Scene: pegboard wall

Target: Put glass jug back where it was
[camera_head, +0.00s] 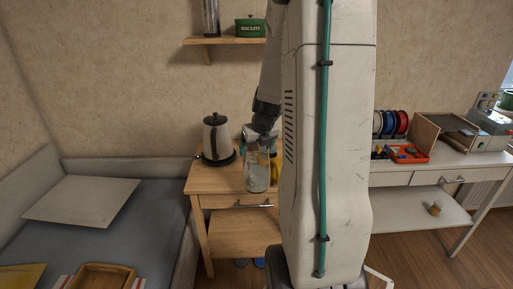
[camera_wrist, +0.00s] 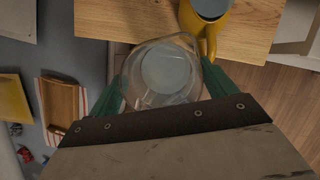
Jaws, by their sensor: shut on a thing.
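The clear glass jug (camera_head: 257,180) is upright in the head view, in front of the small wooden table (camera_head: 213,181) near its drawer front. My gripper (camera_head: 261,143) reaches down to the jug's upper part and is shut on it. In the wrist view the jug (camera_wrist: 166,76) is seen from above between the two green fingers of my gripper (camera_wrist: 164,88). There it overlaps the table's front edge.
A kettle (camera_head: 216,138) stands at the table's back left. A shelf (camera_head: 222,41) with a green biscuit tin (camera_head: 250,27) hangs above. A bed (camera_head: 150,215) lies left, a white desk (camera_head: 463,166) right.

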